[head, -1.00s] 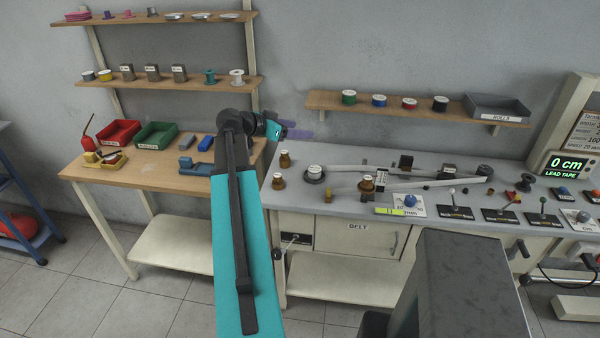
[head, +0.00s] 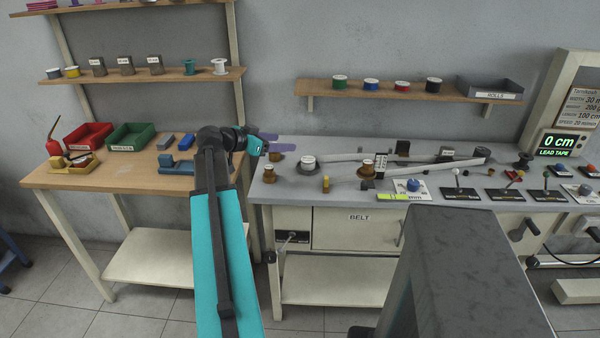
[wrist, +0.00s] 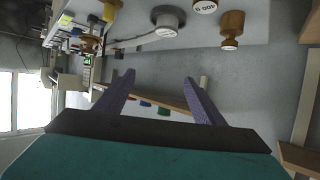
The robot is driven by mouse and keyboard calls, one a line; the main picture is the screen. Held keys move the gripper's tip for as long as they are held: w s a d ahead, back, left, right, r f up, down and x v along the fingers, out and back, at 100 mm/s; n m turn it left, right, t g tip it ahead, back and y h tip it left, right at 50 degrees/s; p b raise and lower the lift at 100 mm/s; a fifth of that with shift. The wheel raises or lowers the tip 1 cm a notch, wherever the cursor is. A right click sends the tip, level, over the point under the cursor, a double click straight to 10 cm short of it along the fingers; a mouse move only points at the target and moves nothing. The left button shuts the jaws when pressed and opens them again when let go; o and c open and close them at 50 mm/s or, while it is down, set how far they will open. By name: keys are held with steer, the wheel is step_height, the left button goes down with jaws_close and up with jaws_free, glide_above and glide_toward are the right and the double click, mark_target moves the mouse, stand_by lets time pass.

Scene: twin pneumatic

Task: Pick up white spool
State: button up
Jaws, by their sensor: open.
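A white spool (head: 220,66) stands upright at the right end of the lower left wall shelf, beside a teal spool (head: 189,67).
The shelf (head: 150,78) also holds grey blocks and small rolls. Red (head: 88,136) and green (head: 130,136) bins stand on the wooden bench. A second shelf (head: 400,92) with coloured rolls and a grey tray (head: 490,88) hangs above the machine bench (head: 340,190).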

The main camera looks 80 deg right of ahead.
step_height(320, 180, down, 7)
steer(key=b, duration=0.5)
steer(key=shift+w+b, duration=0.35)
steer(key=shift+w, duration=0.05)
steer(key=p, duration=0.1)
glide_toward(306, 160)
steer(key=shift+x, duration=2)
steer(key=shift+s+d+f+p, duration=0.1)
steer(key=shift+s+d+p, duration=0.25)
steer(key=shift+d+p, duration=0.05)
steer(key=shift+p+x, duration=0.55)
steer(key=shift+x, duration=1.5)
steer(key=shift+w+f, duration=0.1)
steer(key=shift+f, duration=0.05)
steer(key=shift+c, duration=0.5)
